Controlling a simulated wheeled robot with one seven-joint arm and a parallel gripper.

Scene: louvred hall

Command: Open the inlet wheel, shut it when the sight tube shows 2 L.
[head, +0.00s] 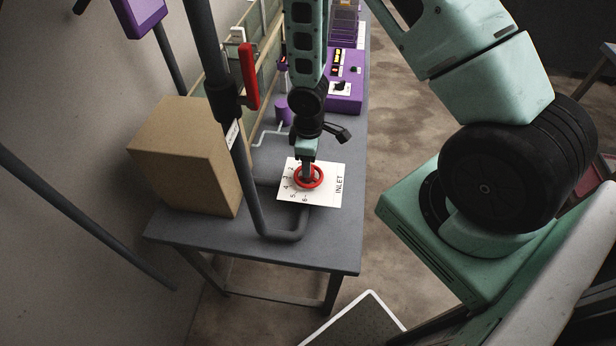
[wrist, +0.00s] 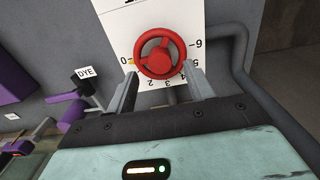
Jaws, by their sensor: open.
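The red inlet wheel (head: 299,184) sits on a white card marked INLET (head: 325,197) with numbers around it, on the grey bench. In the wrist view the wheel (wrist: 160,57) has three spokes, and a small yellow mark shows beside the 0. My gripper (head: 308,170) is above the wheel. In the wrist view its two fingers (wrist: 162,82) are apart, one at each side of the wheel's near edge, with nothing held. Whether they touch the rim I cannot tell. I cannot make out a sight tube or its level clearly in either view.
A cardboard box (head: 183,155) stands left on the bench (head: 270,245). A purple panel box (head: 345,97) stands farther back. A DYE tag (wrist: 85,72) marks a purple fitting.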

